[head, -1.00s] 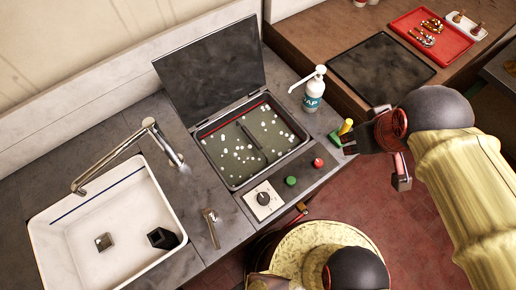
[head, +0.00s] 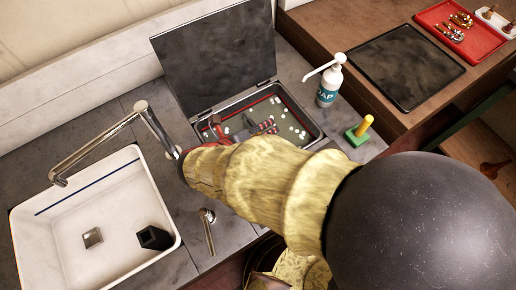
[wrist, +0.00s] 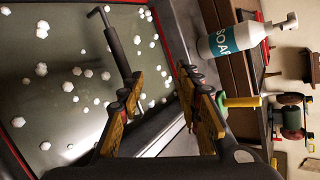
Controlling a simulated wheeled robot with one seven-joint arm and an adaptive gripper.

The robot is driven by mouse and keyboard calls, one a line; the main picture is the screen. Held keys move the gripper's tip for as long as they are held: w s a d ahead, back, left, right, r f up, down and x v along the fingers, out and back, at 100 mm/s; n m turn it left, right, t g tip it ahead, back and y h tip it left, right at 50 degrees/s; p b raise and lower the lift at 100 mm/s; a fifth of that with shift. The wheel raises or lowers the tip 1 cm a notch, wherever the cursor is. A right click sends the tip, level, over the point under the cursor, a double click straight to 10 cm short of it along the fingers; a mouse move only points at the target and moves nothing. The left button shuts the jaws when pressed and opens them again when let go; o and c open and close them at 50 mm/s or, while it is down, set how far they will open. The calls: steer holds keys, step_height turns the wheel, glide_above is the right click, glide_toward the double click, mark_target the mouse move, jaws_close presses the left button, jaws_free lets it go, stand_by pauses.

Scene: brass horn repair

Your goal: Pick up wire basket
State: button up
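The tank (head: 316,136) of the cleaner is open and holds greenish liquid dotted with white foam. A dark bar handle (wrist: 117,48) rises from the liquid in the wrist view; it looks like the wire basket's handle. The basket's mesh cannot be made out under the liquid. My gripper (head: 243,128) is over the tank, and it also shows in the wrist view (wrist: 160,78). Its two fingers are apart with nothing between them. The handle's lower end passes behind the left finger in the wrist view; I cannot tell whether they touch.
The raised lid (head: 215,55) stands behind the tank. A soap bottle (head: 328,84) and a green block with a yellow peg (head: 358,132) are to the right. A white sink (head: 95,215) with a faucet (head: 110,140) lies left. My arm hides the tank's front and the control buttons.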

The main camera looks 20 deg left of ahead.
steer(key=s+a+f+n+t+y, duration=0.1)
steer(key=s+a+f+n, duration=0.15)
steer(key=a+n, duration=0.2)
steer(key=shift+a+f+b+x, duration=0.1)
steer(key=shift+b+x, duration=0.7)
steer(key=shift+x, duration=0.55)
steer(key=shift+a+f+b+x, duration=0.1)
steer(key=shift+b+x, duration=0.75)
steer(key=shift+x, duration=0.5)
steer(key=shift+a+f+b+x, duration=0.15)
steer(key=shift+b+x, duration=0.65)
steer(key=shift+x, duration=0.55)
steer(key=shift+s, duration=0.1)
steer(key=shift+c, duration=1.3)
jaws_close()
steer(key=shift+r, duration=0.1)
